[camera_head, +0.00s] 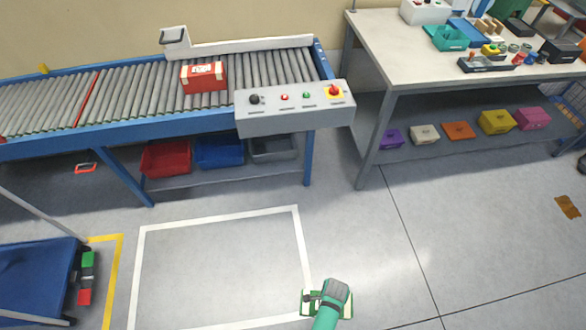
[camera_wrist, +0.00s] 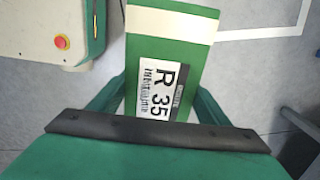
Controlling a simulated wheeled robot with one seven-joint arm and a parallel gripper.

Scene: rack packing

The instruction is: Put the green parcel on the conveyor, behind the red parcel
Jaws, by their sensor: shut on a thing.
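The green parcel (camera_wrist: 197,62) has a pale band and a white label reading "R 35" in the wrist view. My gripper (camera_wrist: 155,105) is shut on it, with a finger on each side. In the head view my gripper (camera_head: 326,300) and the green parcel (camera_head: 345,312) are low at the bottom, over the floor by the white outline's right corner; my wrist hides part of the parcel. The red parcel (camera_head: 204,84) has a white label and sits on the rollers of the conveyor (camera_head: 140,92), left of the control panel.
A control panel (camera_head: 293,107) juts from the conveyor's front right. A workbench (camera_head: 408,42) with trays and tools stands to the right, with several coloured boxes on its lower shelf. A blue cart (camera_head: 38,270) is at left. Rollers left of the red parcel are bare.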

